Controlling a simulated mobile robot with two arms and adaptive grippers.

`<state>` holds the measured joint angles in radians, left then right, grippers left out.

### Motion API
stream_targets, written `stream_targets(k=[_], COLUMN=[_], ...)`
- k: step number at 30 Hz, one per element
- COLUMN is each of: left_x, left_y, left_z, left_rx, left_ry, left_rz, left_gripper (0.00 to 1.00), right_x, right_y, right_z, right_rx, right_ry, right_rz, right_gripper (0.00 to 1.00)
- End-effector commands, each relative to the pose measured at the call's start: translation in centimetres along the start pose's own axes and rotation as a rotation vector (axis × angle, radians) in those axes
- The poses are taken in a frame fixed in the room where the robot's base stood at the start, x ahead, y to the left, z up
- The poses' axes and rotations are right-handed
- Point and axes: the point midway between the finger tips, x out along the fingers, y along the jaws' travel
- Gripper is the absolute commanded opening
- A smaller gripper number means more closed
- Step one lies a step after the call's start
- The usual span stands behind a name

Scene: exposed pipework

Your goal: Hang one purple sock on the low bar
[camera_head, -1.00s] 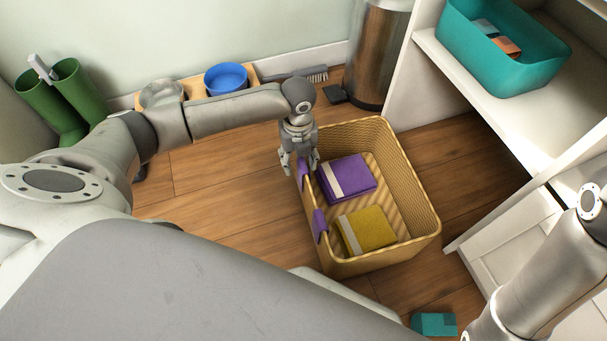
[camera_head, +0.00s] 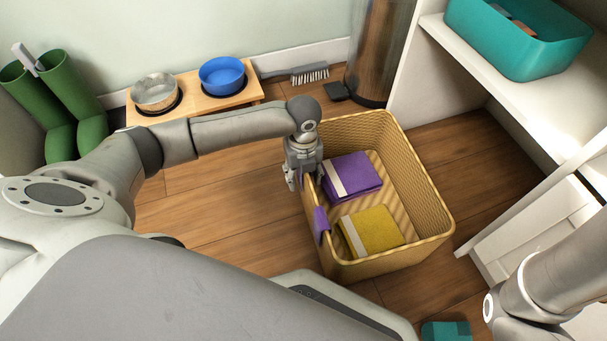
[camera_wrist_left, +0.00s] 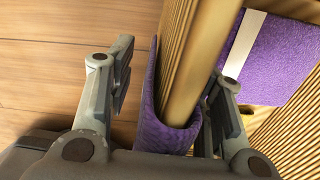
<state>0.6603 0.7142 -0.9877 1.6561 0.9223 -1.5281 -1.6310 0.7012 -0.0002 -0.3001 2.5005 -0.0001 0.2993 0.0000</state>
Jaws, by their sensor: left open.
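A purple sock (camera_wrist_left: 170,135) is draped over the rim of the wicker basket (camera_head: 428,192). My left gripper (camera_head: 304,182) is open at that rim; in the left wrist view its fingers (camera_wrist_left: 170,68) stand on either side of the rim and the sock. I cannot make out the low bar in these views.
A folded purple cloth (camera_head: 353,177) and yellow cloth (camera_head: 372,231) lie inside the basket. White shelving (camera_head: 440,60) with a teal bin (camera_head: 510,48) stands right. Bowls on a wooden stand (camera_head: 198,93) and green boots (camera_head: 72,100) line the wall. Floor left of the basket is clear.

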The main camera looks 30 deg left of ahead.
Motion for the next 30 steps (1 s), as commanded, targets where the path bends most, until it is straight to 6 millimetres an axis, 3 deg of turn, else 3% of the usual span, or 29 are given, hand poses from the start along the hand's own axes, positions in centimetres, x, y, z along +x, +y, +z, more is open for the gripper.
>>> stream_targets(k=[7,17,30], left_x=[0.00,0.01,-0.71], left_y=[-0.01,0.00,-0.01], left_z=[0.00,0.00,0.02], left_rx=[0.000,0.000,0.000], left_ry=[0.000,0.000,0.000], left_rz=[0.000,0.000,-0.001], left_gripper=[0.47,0.05,0.04], right_x=[0.00,0.00,0.53], right_y=[-0.01,-0.02,0.09], right_z=[0.01,-0.02,0.17], right_rx=[0.000,0.000,0.000], right_ry=[0.000,0.001,0.000], right_rz=[0.000,-0.001,-0.001], right_gripper=[0.40,0.40,0.40])
